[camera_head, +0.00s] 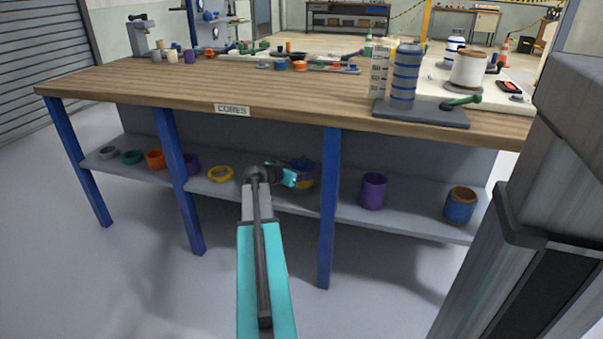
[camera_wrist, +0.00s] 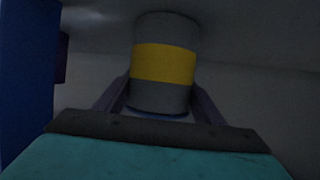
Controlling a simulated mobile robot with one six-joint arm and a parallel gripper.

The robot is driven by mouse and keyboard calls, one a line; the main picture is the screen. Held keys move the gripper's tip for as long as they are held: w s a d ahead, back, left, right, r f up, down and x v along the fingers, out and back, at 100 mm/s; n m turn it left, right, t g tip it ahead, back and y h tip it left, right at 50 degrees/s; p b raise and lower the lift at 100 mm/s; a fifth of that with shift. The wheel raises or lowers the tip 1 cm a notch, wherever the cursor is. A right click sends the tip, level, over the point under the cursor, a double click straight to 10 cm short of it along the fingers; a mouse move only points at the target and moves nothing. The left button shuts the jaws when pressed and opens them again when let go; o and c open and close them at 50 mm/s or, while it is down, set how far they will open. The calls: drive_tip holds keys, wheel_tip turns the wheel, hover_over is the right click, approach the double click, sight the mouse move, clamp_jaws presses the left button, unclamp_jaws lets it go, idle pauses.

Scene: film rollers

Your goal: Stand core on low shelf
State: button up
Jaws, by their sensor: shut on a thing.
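My gripper (camera_head: 298,181) reaches under the bench top at the low shelf (camera_head: 415,220). In the wrist view its two fingers (camera_wrist: 164,108) are closed on either side of a core (camera_wrist: 165,62), grey with a wide yellow band. The core looks upright in that view, its lower part between the fingers.
A yellow ring (camera_head: 220,173) lies left of my gripper. A purple core (camera_head: 373,191) and a blue-and-orange core (camera_head: 460,205) stand to the right. A blue leg (camera_head: 329,215) rises close to my gripper's right. The bench top (camera_head: 200,88) overhangs the shelf.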

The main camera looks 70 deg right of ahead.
drive_tip(key=o, duration=1.2)
drive_tip(key=shift+c, duration=0.2)
drive_tip(key=shift+r, duration=0.1)
drive_tip(key=shift+a+r+p, duration=0.1)
drive_tip(key=shift+p, duration=0.2)
drive_tip(key=p+v, duration=0.3)
drive_tip(key=v, duration=0.8)
drive_tip(key=shift+a, duration=0.35)
drive_tip(key=shift+w+r, duration=0.1)
drive_tip(key=shift+w, duration=0.1)
